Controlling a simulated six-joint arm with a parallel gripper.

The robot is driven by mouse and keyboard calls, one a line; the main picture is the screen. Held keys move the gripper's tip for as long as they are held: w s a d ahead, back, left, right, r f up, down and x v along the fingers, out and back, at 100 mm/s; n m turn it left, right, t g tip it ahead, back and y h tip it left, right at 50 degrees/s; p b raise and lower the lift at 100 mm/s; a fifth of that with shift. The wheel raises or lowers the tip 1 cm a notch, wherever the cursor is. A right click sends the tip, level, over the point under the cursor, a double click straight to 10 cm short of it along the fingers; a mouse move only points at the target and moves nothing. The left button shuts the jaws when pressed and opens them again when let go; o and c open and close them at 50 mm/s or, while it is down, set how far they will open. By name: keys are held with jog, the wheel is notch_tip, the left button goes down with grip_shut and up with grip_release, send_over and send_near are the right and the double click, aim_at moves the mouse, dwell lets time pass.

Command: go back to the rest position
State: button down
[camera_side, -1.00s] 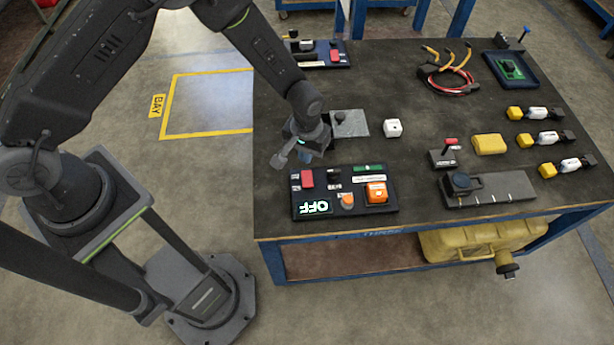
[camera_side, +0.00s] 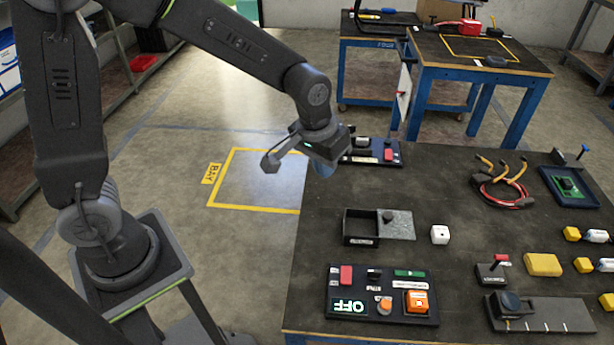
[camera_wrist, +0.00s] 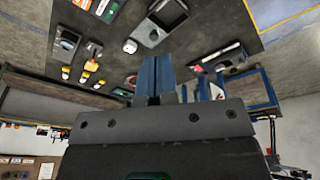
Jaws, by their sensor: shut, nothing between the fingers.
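My gripper (camera_side: 322,165) is raised at the left edge of the dark workbench (camera_side: 450,250), in the air and apart from everything on it. Its blue fingers (camera_wrist: 154,75) stand together in the wrist view with nothing between them. In the side view the wrist body partly hides the fingers. My arm is stretched out from the left, its forearm slanting down to the wrist.
A control panel (camera_side: 347,317) with an OFF display sits at the bench's front left. A small box with a grey lid (camera_side: 398,225), a white cube (camera_side: 440,234) and a yellow block (camera_side: 543,264) lie behind it. A yellow-outlined floor bay (camera_side: 255,180) is clear.

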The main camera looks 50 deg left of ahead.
jog(key=s+a+r+t, duration=0.1)
jog(key=s+a+r, duration=0.2)
jog(key=s+r, duration=0.2)
jog(key=s+a+r+m+t, duration=0.1)
jog(key=s+r, duration=0.5)
jog(key=s, duration=0.6)
jog(key=shift+s+a+r+m+t, duration=0.3)
jog(key=shift+a+t, duration=0.3)
jog(key=shift+a, duration=0.6)
jog(key=shift+w, duration=0.1)
jog(key=w+d+f+n+g+y, duration=0.2)
jog(key=w+d+f+n, duration=0.45)
jog(key=w, duration=0.65)
jog(key=w+d+f, duration=0.1)
jog(key=d+f, duration=0.2)
jog(key=f, duration=0.4)
jog(key=w+d+f+n+g, duration=0.1)
jog(key=d+f, duration=0.3)
jog(key=f, duration=0.3)
jog(key=w+d+f+n, duration=0.1)
jog(key=d+f, duration=0.3)
jog(key=f, duration=0.3)
jog(key=shift+w+f+y, duration=0.2)
jog(key=shift+f+y, duration=0.1)
jog(key=shift+f, duration=0.1)
